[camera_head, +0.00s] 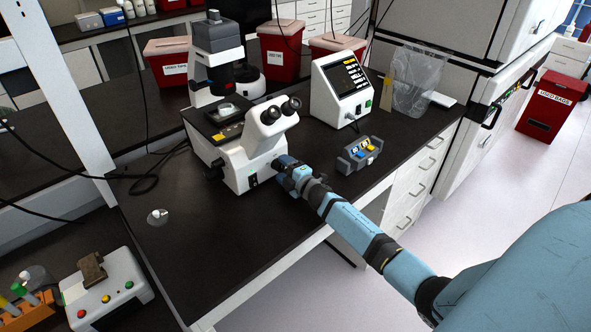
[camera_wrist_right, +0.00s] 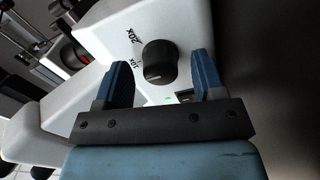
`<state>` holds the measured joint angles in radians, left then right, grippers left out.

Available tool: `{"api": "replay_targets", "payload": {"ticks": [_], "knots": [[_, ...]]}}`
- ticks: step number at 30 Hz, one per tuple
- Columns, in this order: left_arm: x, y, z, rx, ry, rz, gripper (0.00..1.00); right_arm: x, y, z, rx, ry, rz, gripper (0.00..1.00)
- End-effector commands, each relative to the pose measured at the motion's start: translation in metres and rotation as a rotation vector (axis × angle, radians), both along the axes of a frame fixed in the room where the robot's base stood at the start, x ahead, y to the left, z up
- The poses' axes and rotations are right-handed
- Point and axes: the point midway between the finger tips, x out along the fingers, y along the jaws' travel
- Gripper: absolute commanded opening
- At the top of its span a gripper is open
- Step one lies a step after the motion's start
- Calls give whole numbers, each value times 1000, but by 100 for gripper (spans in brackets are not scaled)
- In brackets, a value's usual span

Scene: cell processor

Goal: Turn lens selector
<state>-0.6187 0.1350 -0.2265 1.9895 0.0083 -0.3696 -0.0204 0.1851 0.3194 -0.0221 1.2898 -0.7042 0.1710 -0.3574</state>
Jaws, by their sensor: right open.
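The lens selector is a black round knob (camera_wrist_right: 160,60) on the white side of the microscope, seen in the right wrist view with magnification labels, one reading 20X, beside it. The white microscope (camera_head: 236,150) stands on the dark bench in the head view, where the knob is hidden. My right gripper (camera_wrist_right: 160,80) is open, with one blue finger on each side of the knob and visible gaps between. I cannot tell whether the fingertips reach past the knob's face. In the head view my right gripper (camera_head: 284,172) is against the microscope's right side. My left gripper is not in view.
A small green light (camera_wrist_right: 168,98) shows below the knob. The bench front (camera_head: 215,262) is mostly clear.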

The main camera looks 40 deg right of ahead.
Motion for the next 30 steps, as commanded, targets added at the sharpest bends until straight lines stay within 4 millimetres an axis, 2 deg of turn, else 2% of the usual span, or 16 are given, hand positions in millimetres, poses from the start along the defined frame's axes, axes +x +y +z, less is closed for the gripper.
{"api": "replay_targets", "payload": {"ticks": [5,12,18,24,30], "knots": [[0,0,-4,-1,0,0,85,-32,-3,-3,-2,4,0,63],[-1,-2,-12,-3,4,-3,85,-86,-7,-3,-1,4,1,63],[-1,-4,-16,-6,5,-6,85,-118,-9,-2,1,2,0,63],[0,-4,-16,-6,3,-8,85,-131,-11,-1,0,1,0,63],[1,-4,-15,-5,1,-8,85,-132,-11,-1,0,1,-1,63]]}}
